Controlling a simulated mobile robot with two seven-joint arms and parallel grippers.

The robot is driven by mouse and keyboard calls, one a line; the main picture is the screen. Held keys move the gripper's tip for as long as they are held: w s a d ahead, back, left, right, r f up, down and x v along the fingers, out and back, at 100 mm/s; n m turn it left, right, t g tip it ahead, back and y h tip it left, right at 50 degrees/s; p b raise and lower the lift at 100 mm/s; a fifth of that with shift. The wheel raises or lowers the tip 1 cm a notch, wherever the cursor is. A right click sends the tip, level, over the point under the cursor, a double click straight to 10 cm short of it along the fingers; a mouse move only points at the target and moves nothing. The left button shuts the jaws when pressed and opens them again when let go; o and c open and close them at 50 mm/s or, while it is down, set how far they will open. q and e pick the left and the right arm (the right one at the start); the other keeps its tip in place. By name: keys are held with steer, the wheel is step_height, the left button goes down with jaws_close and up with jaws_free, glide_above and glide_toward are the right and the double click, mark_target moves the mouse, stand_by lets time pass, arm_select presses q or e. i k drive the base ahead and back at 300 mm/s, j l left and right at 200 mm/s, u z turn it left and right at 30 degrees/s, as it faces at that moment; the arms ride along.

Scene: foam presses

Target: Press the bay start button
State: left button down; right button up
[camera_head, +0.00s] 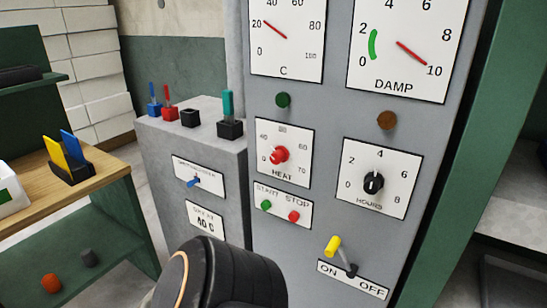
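A grey control panel (262,230) stands in the middle. Low on it, a white plate labelled START STOP carries a small green button (266,205) under START and a red button (294,216) under STOP. Nothing covers either button. A dark rounded link of my own arm rises at the bottom centre, below and left of the plate. Neither of my grippers is in view.
Above the plate are a red HEAT knob (279,155), an HOURS knob (373,183) and two dials. A yellow-tipped ON/OFF lever (334,246) sits to the lower right. A grey cabinet (160,150) adjoins left; a wooden-topped bench (112,170) is further left.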

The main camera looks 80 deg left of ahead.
mark_target(266, 205)
steer(key=u, duration=2.35)
